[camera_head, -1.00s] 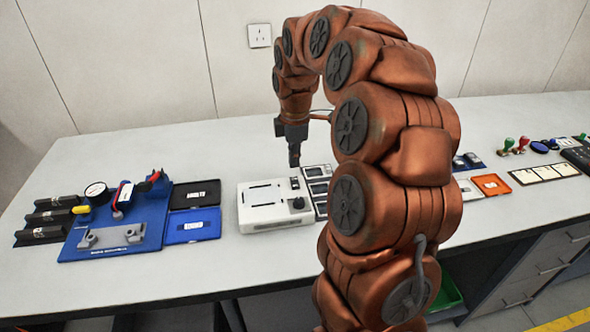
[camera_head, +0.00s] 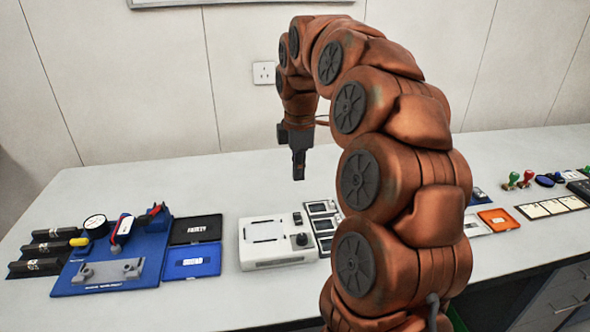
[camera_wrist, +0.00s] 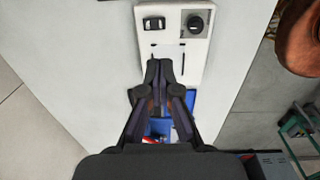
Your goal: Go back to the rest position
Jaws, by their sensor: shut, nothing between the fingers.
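My gripper (camera_head: 299,177) hangs from my arched arm above the table, pointing down, in the head view. Its fingers are together with nothing between them. In the wrist view the gripper (camera_wrist: 160,64) also shows shut, with the fingertips seen over the edge of a white device. The gripper is clear of the table and touches nothing.
A white device with a black knob (camera_head: 277,241) stands on the table (camera_head: 225,305) below the gripper. Left of it are a blue trays-and-fixture board (camera_head: 75,287), a black tray (camera_head: 196,228) and a blue tray (camera_head: 192,262). An orange tray (camera_head: 499,219) lies right.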

